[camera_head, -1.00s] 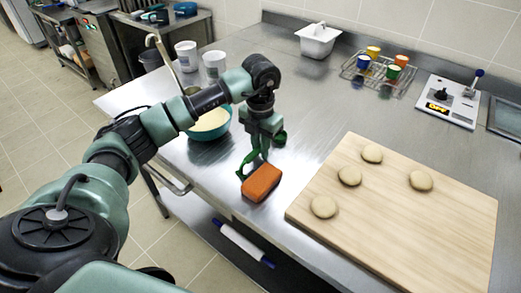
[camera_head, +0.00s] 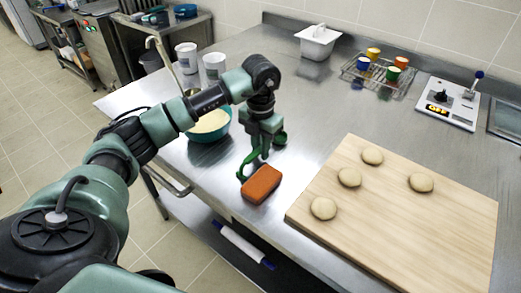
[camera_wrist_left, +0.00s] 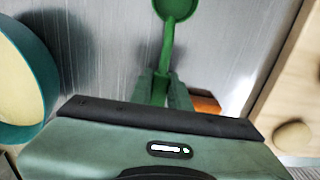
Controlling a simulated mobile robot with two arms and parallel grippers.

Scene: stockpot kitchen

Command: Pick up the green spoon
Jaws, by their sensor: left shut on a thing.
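My left gripper (camera_head: 263,152) points down over the spoon, low at the counter. In the left wrist view its two fingers (camera_wrist_left: 162,92) are shut on the spoon's handle, with the bowl beyond them. I cannot tell whether the spoon touches the counter. My right gripper is not in view.
The orange sponge (camera_head: 261,184) lies right beside the gripper. A teal bowl (camera_head: 226,130) with pale contents stands to its left. A wooden board (camera_head: 420,225) with several dough pieces lies to the right. The counter behind the gripper (camera_head: 310,95) is clear.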

